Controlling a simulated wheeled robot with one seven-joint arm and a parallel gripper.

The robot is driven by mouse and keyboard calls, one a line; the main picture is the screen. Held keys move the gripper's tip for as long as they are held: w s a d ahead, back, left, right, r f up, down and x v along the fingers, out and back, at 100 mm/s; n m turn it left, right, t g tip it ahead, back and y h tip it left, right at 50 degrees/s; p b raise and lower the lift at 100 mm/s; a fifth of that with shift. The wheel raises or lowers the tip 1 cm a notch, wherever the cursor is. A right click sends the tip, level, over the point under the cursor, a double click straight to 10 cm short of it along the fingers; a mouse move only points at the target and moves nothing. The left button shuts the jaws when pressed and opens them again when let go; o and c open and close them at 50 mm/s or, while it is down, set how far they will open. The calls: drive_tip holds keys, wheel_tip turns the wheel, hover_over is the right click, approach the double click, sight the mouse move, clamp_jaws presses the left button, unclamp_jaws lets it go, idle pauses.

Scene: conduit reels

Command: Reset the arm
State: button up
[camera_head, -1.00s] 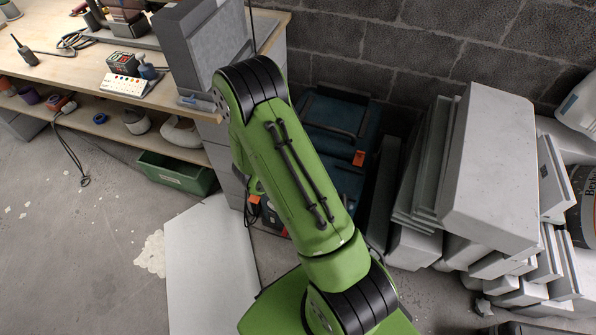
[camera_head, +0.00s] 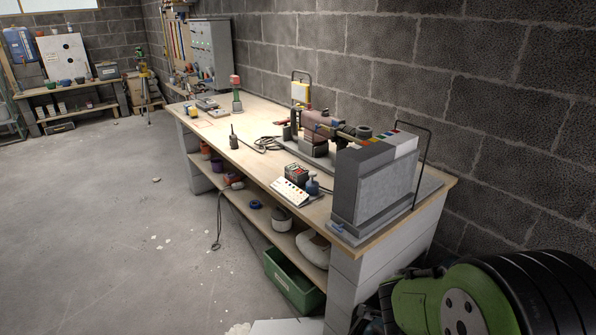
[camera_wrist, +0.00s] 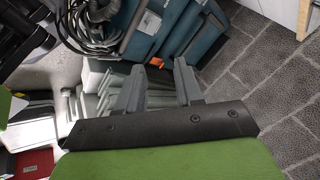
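My gripper (camera_wrist: 159,68) shows in the wrist view with its two grey fingers apart and nothing between them. It is open and empty. Behind the fingers are teal cases (camera_wrist: 196,42) and pale slabs (camera_wrist: 92,95); I cannot tell that the fingers touch either. In the head view, only a green and black part of my arm (camera_head: 465,300) shows at the lower right corner. The gripper itself is outside that view.
A wooden workbench (camera_head: 262,150) holds tools and a grey block (camera_head: 372,185) at its near end. A green bin (camera_head: 292,280) sits beneath it. Block walls stand behind. Open concrete floor (camera_head: 110,220) lies at left. Coiled hose (camera_wrist: 95,30) is at the wrist view's top left.

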drive_tip(key=s+a+r+n+t+y, duration=0.1)
drive_tip(key=s+a+r+n+y, duration=0.1)
drive_tip(key=s+a+r+n, duration=0.5)
drive_tip(key=s+a+r+n+y, duration=0.3)
drive_tip(key=s+r+n, duration=0.45)
drive_tip(key=n, duration=0.55)
wheel_tip(320, 180, up, 14)
drive_tip(key=s+p, duration=0.1)
drive_tip(key=p, duration=1.3)
drive_tip(key=shift+s, duration=0.2)
